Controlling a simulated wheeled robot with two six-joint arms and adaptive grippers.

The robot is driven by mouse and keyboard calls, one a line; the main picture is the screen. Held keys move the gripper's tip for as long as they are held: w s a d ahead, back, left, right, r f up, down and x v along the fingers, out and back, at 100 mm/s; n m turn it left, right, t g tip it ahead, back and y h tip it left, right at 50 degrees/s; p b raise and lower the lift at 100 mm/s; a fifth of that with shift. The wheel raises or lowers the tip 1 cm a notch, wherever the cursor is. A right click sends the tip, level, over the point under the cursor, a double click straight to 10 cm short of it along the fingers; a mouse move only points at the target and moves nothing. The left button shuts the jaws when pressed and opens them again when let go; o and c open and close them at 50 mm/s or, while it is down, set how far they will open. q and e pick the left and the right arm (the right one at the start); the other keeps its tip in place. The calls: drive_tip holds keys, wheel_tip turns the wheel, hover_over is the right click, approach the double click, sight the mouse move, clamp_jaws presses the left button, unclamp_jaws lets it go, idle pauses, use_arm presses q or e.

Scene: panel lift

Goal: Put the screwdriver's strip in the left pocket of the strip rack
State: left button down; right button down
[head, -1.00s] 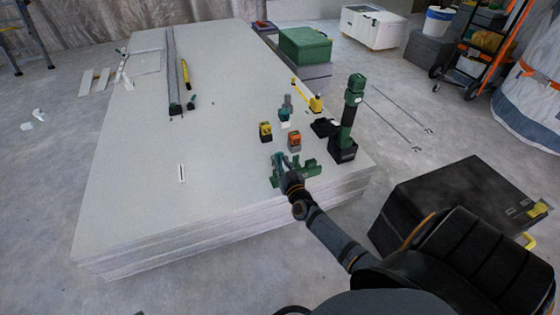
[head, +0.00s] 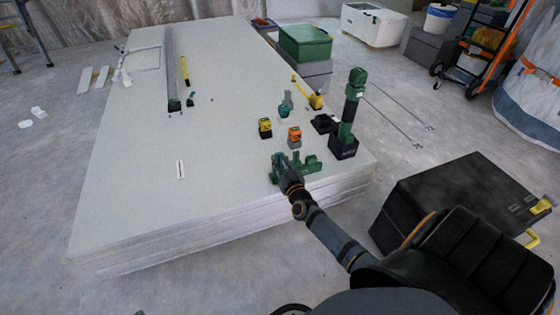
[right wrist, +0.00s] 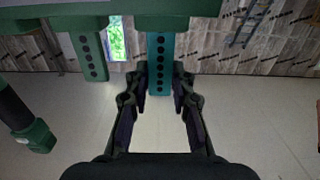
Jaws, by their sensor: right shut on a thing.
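The green strip rack (head: 308,167) stands near the front right of the stack of panels. In the right wrist view its green bar (right wrist: 70,8) runs across the top. My right gripper (right wrist: 160,88) is shut on a teal strip (right wrist: 159,62) with a row of dark holes, likely the screwdriver's strip. The strip's far end meets the rack's underside in the picture; whether it sits in a pocket is hidden. A darker green strip (right wrist: 89,56) stands to its left, apart from it. In the head view my right gripper (head: 281,164) is at the rack's left side. My left gripper is out of view.
A yellow tool (head: 265,128), an orange tool (head: 295,137) and a teal tool (head: 284,110) stand behind the rack. A tall green tool (head: 351,105) stands in a black base at right. The panel stack (head: 130,190) is mostly clear on the left.

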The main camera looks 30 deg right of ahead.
drive_tip(key=shift+f+b, duration=0.6)
drive_tip(key=shift+f, duration=0.2)
idle(0.5)
drive_tip(key=c, duration=1.1)
unclamp_jaws()
drive_tip(key=shift+o, duration=0.2)
drive_tip(key=shift+f, duration=0.1)
drive_tip(key=v, duration=1.2)
